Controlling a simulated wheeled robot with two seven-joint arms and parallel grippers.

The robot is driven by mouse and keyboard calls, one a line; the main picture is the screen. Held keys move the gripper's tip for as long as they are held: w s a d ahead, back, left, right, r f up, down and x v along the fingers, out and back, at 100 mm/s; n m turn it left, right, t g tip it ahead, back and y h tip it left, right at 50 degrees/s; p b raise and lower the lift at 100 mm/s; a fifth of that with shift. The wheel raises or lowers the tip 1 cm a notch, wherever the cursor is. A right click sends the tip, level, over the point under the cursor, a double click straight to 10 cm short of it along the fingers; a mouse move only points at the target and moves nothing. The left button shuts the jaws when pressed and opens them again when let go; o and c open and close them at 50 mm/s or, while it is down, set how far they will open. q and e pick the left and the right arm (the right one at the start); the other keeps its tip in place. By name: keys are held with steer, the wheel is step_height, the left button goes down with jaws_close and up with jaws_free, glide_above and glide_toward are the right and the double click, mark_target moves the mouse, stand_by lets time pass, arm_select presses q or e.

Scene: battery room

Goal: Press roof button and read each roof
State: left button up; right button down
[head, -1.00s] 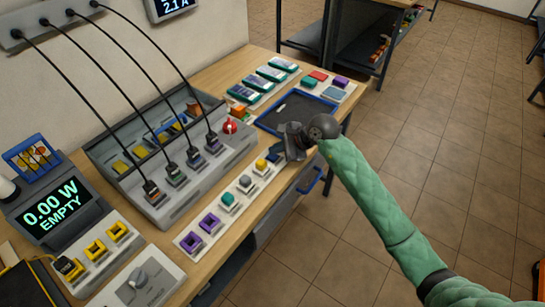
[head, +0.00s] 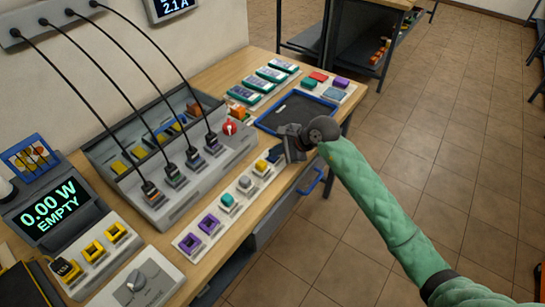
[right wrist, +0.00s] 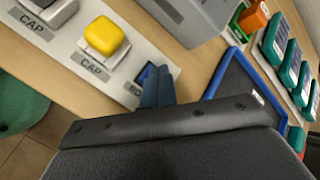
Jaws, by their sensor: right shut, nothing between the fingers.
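A strip of push buttons runs along the bench's front edge. Its last button is blue (head: 274,155); in the right wrist view this blue button (right wrist: 145,74) is partly hidden by my fingers, and its label is cut off. Beside it is a yellow button (right wrist: 104,36) labelled CAP. My right gripper (head: 283,150) is shut and empty, with its fingertips (right wrist: 156,73) at the blue button. I cannot tell whether they touch or press it. A display (head: 55,210) reads "0.00 W EMPTY". My left gripper is out of view.
A grey rack (head: 165,205) with several cabled plugs stands behind the strip. A blue-rimmed tray (head: 262,126) lies close beyond my right gripper.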

mark_target(276, 157)
steer(key=shift+f, duration=0.2)
stand_by(0.3)
stand_by(0.4)
steer(key=shift+r, duration=0.75)
steer(key=shift+r, duration=0.1)
steer(key=shift+r, duration=2.45)
